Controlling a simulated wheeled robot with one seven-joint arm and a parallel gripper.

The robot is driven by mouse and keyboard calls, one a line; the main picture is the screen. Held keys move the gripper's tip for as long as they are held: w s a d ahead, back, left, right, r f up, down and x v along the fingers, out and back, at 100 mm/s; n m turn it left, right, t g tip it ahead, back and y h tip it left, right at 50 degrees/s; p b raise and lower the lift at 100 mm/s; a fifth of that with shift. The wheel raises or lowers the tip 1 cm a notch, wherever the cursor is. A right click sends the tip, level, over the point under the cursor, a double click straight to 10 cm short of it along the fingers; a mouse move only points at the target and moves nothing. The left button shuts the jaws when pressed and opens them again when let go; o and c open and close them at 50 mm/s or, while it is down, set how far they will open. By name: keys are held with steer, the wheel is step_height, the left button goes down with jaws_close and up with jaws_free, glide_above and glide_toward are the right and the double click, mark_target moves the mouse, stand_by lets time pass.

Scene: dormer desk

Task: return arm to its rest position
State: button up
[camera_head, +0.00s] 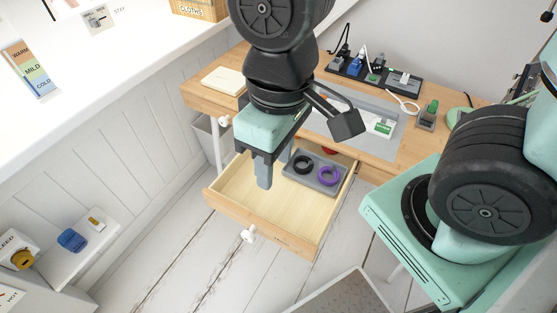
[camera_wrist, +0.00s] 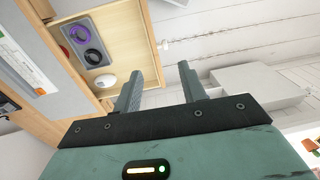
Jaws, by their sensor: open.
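My gripper (camera_head: 268,172) hangs over the open desk drawer (camera_head: 237,195) in the head view, at the end of my arm. In the wrist view my gripper (camera_wrist: 162,85) has its two fingers apart with nothing between them. The drawer (camera_wrist: 128,42) also shows there, with a grey tray (camera_wrist: 83,64) holding a black ring and a purple ring. In the head view the tray (camera_head: 312,187) lies at the drawer's right back, with the black ring (camera_head: 303,165) and the purple ring (camera_head: 328,176) in it.
The wooden desk (camera_head: 408,150) stands behind the drawer, with a black rack (camera_head: 372,74) of small devices at its back. A white counter (camera_head: 110,65) lies at the left. White floorboards (camera_head: 185,255) are clear in front.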

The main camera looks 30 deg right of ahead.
steer(key=shift+s+n, duration=0.6)
steer(key=shift+n, duration=0.1)
steer(key=shift+a, duration=0.1)
step_height(320, 180, up, 3)
steer(key=p, duration=0.3)
steer(key=shift+c, duration=0.2)
